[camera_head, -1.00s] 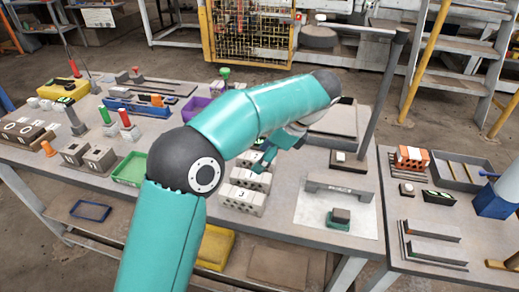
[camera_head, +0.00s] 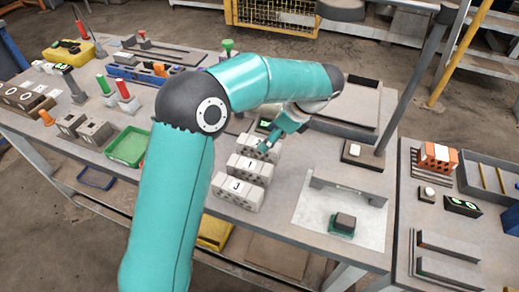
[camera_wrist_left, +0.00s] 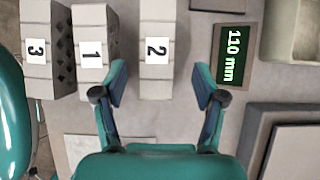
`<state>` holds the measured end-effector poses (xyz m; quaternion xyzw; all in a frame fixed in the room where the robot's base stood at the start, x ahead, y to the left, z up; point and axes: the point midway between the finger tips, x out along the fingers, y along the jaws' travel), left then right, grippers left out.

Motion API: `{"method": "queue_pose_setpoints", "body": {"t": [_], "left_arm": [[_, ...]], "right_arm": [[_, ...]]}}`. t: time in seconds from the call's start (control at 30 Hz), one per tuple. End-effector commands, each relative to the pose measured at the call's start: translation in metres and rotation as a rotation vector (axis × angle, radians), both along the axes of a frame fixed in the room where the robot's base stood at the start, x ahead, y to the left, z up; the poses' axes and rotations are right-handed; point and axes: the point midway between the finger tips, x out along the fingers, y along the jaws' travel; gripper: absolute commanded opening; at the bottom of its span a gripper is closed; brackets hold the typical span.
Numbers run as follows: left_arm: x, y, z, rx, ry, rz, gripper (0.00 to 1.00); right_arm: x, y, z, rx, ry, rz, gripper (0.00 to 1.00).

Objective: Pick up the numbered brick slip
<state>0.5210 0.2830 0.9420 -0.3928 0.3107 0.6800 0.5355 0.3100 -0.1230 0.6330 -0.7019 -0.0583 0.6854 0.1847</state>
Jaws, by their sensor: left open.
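Three pale grey bricks with white number labels stand in a row on the workbench: number 3 (camera_head: 238,188), number 1 (camera_head: 250,165) and number 2 (camera_head: 262,145). The left wrist view shows number 3 (camera_wrist_left: 37,75), number 1 (camera_wrist_left: 92,20) and number 2 (camera_wrist_left: 157,75) side by side. My left gripper (camera_head: 268,147) is at the far brick, number 2, and partly covers it. In the left wrist view the left gripper (camera_wrist_left: 160,84) is open, with its fingers apart on either side of brick 2. Contact and height above it cannot be told. My right gripper is not in view.
A dark display reading 110 mm (camera_wrist_left: 232,55) lies right of brick 2 in the wrist view, near the right finger. A green tray (camera_head: 127,147) stands left of the bricks. A grey bridge-like fixture (camera_head: 346,188) on a pale plate stands to their right.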

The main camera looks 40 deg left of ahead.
Motion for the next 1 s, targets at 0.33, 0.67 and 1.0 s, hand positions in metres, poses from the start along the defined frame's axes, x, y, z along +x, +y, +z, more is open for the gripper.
{"method": "queue_pose_setpoints", "body": {"t": [0.33, 0.67, 1.0], "left_arm": [[-0.005, 0.017, -0.025, 0.000, 0.001, 0.003, 0.71], [-0.012, 0.040, -0.059, -0.001, 0.002, 0.004, 0.71], [-0.012, 0.042, -0.063, -0.001, 0.000, 0.002, 0.71]], "right_arm": [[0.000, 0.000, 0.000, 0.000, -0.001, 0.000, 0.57], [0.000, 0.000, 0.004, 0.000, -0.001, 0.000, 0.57], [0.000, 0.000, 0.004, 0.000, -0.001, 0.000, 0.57]]}}
